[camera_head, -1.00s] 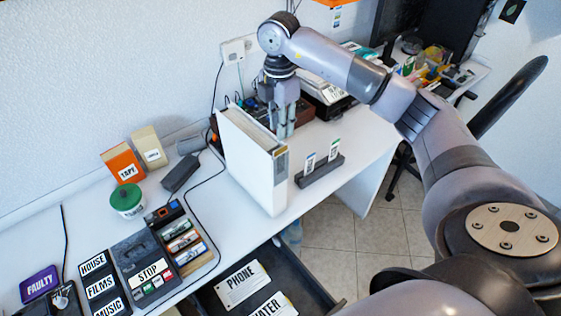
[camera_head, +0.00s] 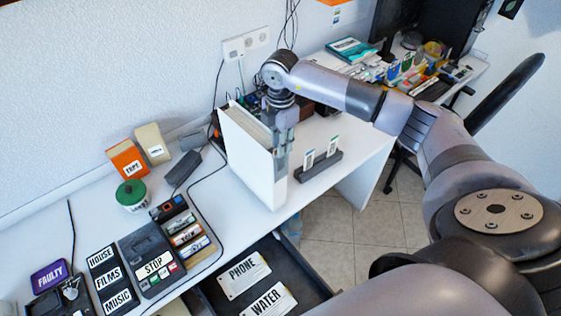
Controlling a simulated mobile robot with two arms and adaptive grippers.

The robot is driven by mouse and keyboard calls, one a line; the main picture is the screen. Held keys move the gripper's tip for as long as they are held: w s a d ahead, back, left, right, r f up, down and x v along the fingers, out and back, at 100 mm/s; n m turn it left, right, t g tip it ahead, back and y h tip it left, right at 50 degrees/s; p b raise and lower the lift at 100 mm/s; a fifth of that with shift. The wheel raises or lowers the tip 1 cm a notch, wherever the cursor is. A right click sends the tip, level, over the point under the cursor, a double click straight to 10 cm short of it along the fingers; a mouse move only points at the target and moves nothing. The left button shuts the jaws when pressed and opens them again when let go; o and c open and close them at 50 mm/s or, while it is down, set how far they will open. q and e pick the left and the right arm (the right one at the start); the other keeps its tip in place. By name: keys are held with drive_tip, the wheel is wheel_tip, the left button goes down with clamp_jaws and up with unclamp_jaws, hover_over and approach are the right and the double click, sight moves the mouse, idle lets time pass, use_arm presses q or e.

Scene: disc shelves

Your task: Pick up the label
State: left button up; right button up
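My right gripper (camera_head: 281,160) hangs down in front of the narrow spine of a white binder (camera_head: 250,160) that stands on the white desk. Its fingers cover the upper spine, where a pale label with a dark patch was visible earlier. I cannot tell whether the fingers touch the spine or how far apart they are. A dark holder (camera_head: 318,169) to the right carries two small upright labels, a left one (camera_head: 308,159) and a right one (camera_head: 333,146). Label plates PHONE (camera_head: 243,275) and WATER (camera_head: 268,301) lie in the open drawer. My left gripper is out of view.
The desk (camera_head: 335,180) has a narrow bare strip around the holder. An orange box (camera_head: 128,158), a cream box (camera_head: 152,142) and a green-lidded jar (camera_head: 131,195) stand at left. A black cable crosses the desk. The dark drawer (camera_head: 305,280) juts out below the front edge.

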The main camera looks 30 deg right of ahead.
drive_tip(key=shift+s+f, duration=0.2)
drive_tip(key=shift+f, duration=0.05)
clamp_jaws()
drive_tip(key=shift+w+r, duration=0.15)
drive_tip(key=shift+r, duration=0.3)
wheel_tip(320, 180, up, 19)
drive_tip(key=b, duration=0.3)
drive_tip(key=shift+r, duration=0.2)
